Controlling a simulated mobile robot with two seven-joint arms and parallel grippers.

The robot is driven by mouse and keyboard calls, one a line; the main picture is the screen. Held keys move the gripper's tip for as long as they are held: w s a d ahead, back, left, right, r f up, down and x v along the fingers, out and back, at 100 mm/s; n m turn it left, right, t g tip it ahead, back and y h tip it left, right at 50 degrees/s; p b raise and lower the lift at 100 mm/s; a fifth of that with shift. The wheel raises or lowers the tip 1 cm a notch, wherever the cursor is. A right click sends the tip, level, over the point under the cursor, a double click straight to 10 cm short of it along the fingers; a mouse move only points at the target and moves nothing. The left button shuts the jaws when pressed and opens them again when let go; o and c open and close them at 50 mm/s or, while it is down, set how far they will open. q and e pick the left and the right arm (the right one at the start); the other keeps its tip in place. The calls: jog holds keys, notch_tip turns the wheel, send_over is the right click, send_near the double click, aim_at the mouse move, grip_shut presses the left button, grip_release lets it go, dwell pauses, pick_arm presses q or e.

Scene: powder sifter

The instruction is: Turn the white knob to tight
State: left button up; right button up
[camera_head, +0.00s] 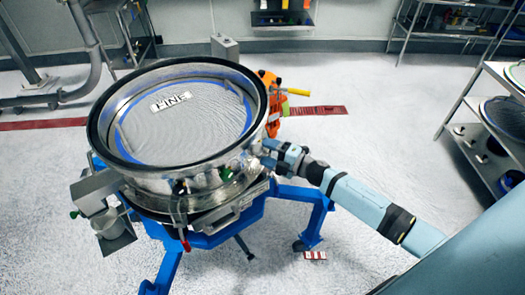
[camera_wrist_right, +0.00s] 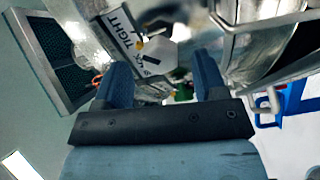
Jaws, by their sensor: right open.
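The powder sifter (camera_head: 190,180) is a round steel drum with a black rim and a mesh top, on a blue frame. My right gripper (camera_head: 268,156) is at the drum's right side. In the right wrist view my right gripper (camera_wrist_right: 163,70) is open, with its two blue fingers apart. A white piece that looks like the knob (camera_wrist_right: 160,54), with a dark mark on it, shows beyond and between the fingertips. A label reading TIGHT (camera_wrist_right: 126,38) is beside it. I cannot tell whether a finger touches the knob. In the head view the knob cannot be made out. My left gripper is not in view.
An orange device with a yellow handle (camera_head: 298,91) stands behind the drum's right side. A metal chute (camera_head: 97,190) sticks out at the left. A shelf rack (camera_head: 490,130) stands at the right. The floor between the sifter and the rack is mostly clear.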

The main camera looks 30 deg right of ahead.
jog(key=b+v, duration=0.2)
jog(key=v, duration=0.9)
jog(key=shift+s+d, duration=0.15)
jog(key=shift+s, duration=0.15)
jog(key=s+a+f+m+g+h+p, duration=0.1)
jog(key=s+a+f+m+g+h, duration=0.1)
jog(key=s+a+f+m, duration=0.3)
jog(key=s+a+f+m+g+h+p, duration=0.1)
jog(key=s+a+f+m+h, duration=0.3)
jog(key=s+a+m, duration=0.6)
jog(key=a+f+m+g, duration=0.1)
jog(key=a+m, duration=0.1)
jog(key=m, duration=0.2)
jog(key=shift+s+h, duration=0.2)
jog(key=shift+h, duration=0.1)
